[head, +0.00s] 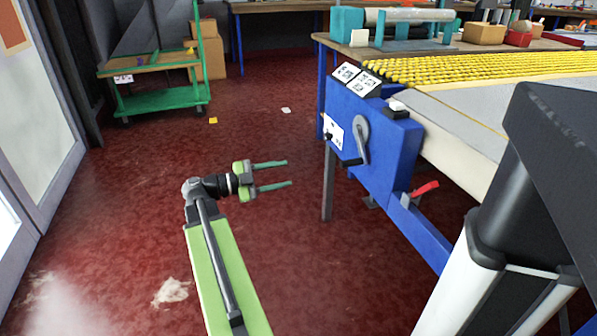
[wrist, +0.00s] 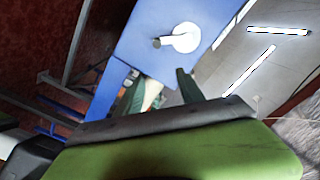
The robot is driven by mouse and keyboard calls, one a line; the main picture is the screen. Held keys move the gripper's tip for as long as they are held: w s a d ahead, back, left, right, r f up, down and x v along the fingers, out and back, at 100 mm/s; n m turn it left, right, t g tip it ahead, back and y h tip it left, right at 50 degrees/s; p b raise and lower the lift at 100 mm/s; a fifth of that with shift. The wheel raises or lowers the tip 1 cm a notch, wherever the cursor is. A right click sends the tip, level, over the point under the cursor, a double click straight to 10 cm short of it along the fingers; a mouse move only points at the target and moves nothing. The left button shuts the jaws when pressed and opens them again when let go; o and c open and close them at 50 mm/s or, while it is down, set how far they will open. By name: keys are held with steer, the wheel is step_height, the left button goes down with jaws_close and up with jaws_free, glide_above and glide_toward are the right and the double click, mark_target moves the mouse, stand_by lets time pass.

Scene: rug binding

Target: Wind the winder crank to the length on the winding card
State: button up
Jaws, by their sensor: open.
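The winder crank (head: 362,138) is a grey arm on the blue end panel (head: 389,150) of the winder table, hanging down from its hub with a dark handle at its lower end. In the wrist view the crank (wrist: 183,38) shows pale against the blue panel, beyond my fingers. Two white cards with dark print (head: 346,72) stand on the panel's top edge; their writing is too small to read, and I cannot tell which is the winding card. My gripper (head: 289,173) is open and empty, left of the crank and apart from it, its green fingers pointing toward the table.
A white plate with a dark knob (head: 333,134) sits left of the crank. A red lever (head: 424,188) juts out lower right. Yellow ribbed material (head: 450,68) lies on the table. A green cart (head: 155,101) stands back left. The red floor between is mostly clear.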

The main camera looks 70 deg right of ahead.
steer(key=v, duration=1)
